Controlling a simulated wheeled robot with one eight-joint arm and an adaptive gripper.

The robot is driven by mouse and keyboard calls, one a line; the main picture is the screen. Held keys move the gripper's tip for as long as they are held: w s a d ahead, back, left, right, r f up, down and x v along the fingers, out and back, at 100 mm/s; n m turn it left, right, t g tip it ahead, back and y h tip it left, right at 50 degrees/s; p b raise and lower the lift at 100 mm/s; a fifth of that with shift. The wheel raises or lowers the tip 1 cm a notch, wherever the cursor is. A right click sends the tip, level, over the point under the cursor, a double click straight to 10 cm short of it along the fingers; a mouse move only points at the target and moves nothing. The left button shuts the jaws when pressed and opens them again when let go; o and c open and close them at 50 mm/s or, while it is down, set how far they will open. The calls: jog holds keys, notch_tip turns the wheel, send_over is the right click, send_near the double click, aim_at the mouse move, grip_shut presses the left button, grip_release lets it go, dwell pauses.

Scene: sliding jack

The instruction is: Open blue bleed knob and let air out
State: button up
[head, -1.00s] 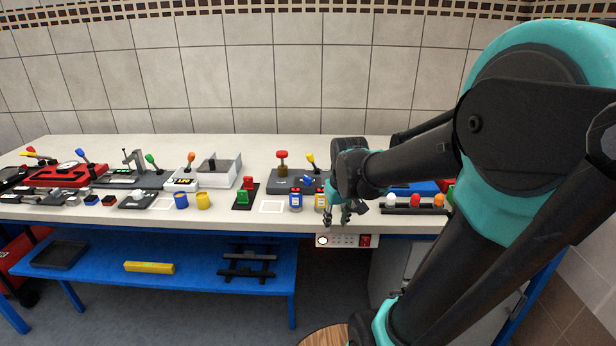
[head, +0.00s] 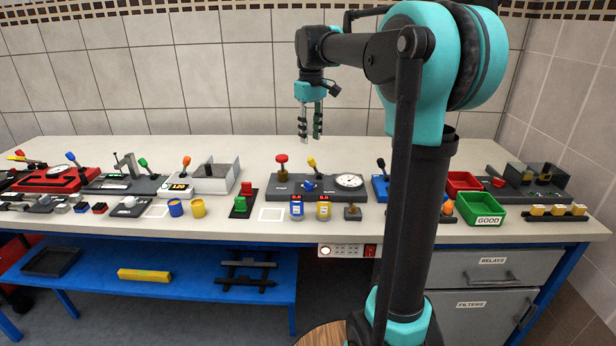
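The blue bleed knob (head: 308,185) sits low on the front of a dark grey unit (head: 290,193) on the bench. The unit also carries a red-topped post (head: 281,162), a lever with a yellow grip (head: 312,163) and a round white gauge (head: 349,181). The gauge needle is too small to read. My gripper (head: 310,139) hangs fingers-down above and behind the unit in the picture, well clear of it. Its two fingers are apart with nothing between them.
Red and green blocks (head: 243,200) stand left. My arm's column hides part of a blue unit (head: 379,189) on the right.

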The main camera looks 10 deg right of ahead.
aim_at(309, 183)
jog(key=f, duration=1.6)
jog(key=shift+w+a+f, duration=0.1)
jog(key=shift+w+f, duration=0.2)
jog(key=shift+c, duration=0.6)
grip_shut()
